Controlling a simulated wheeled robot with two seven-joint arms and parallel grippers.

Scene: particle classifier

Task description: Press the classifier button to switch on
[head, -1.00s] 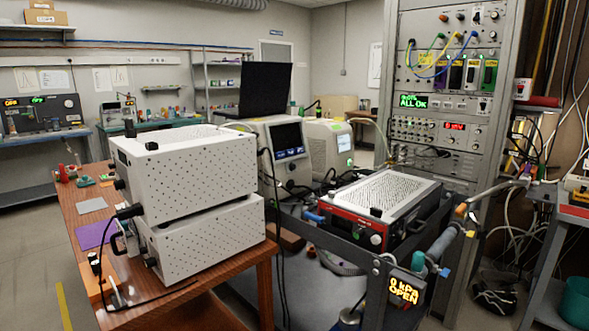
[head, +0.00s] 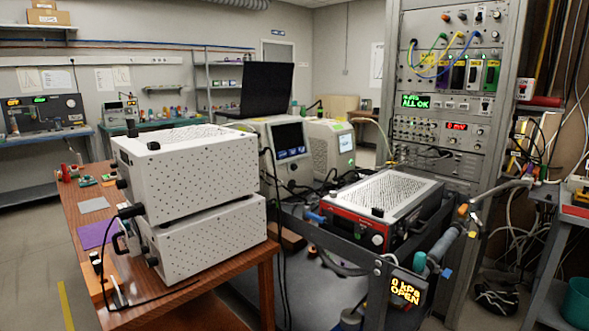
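No gripper or arm of mine shows in the head view. Several instruments are in view, and I cannot tell for sure which is the classifier. A white instrument with a dark screen (head: 288,140) stands behind the table, with a black laptop-like panel (head: 267,89) on top. A second cream unit (head: 331,147) with a small lit screen is beside it. A box with a red-edged front (head: 356,229) and perforated top sits on the dark frame at the right; small knobs show on its front. A button marked as the classifier's is too small to make out.
Two stacked white perforated boxes (head: 190,175) stand on the wooden table (head: 88,195), with black cables beside them. A tall instrument rack (head: 445,105) displays "ALL OK". A yellow-lit display (head: 405,290) reads "0 kPa OPEN". Grey floor (head: 30,270) is clear at the left.

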